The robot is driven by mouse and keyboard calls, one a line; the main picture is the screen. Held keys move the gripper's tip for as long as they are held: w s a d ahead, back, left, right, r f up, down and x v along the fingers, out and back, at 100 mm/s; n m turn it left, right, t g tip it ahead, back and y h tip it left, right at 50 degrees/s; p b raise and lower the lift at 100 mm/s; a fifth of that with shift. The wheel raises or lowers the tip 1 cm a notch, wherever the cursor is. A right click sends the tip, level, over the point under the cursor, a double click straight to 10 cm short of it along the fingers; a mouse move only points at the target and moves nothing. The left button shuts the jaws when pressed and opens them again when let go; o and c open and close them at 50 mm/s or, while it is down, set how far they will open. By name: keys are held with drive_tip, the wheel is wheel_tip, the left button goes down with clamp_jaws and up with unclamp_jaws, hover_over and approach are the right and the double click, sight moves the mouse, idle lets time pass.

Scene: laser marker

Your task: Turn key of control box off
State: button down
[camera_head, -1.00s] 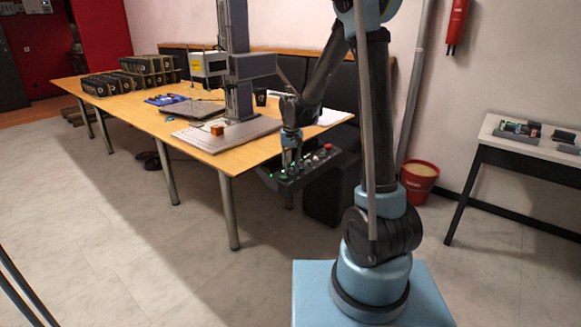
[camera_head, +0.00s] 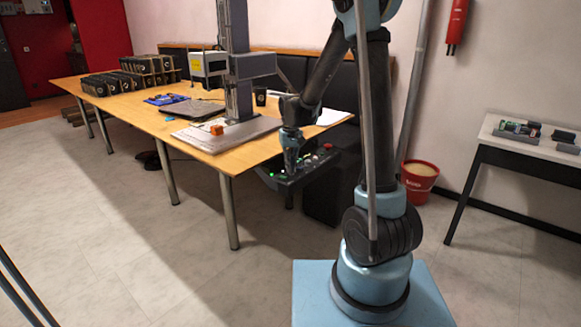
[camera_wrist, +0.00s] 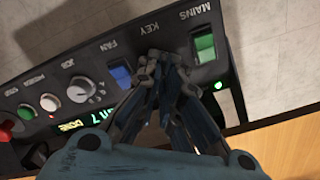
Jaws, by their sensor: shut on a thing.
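The control box (camera_head: 300,176) is mounted at the table's near right corner, with lit green parts on its front. In the wrist view its panel (camera_wrist: 100,55) shows labels including MAINS, KEY and FAN. My gripper (camera_wrist: 158,62) is at the KEY position, with its fingers together. It is shut on the key, which the fingers hide, so the key's angle cannot be told. In the head view my gripper (camera_head: 290,160) is against the left part of the box.
A green MAINS switch (camera_wrist: 204,45) and a blue FAN switch (camera_wrist: 121,76) flank the fingers closely. Knobs and a red button (camera_wrist: 5,128) lie further left. The table edge (camera_wrist: 285,148) is close by. A red bucket (camera_head: 419,180) stands on the floor to the right.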

drive_tip(key=n, duration=0.4)
drive_tip(key=shift+a, duration=0.1)
drive_tip(key=n, duration=0.4)
drive_tip(key=shift+s, duration=0.1)
drive_tip(key=n, duration=0.4)
drive_tip(key=shift+s+n, duration=0.1)
drive_tip(key=shift+n, duration=1.7)
drive_tip(key=c, duration=1.8)
unclamp_jaws()
drive_tip(key=shift+s+r, duration=0.1)
drive_tip(key=shift+r, duration=0.05)
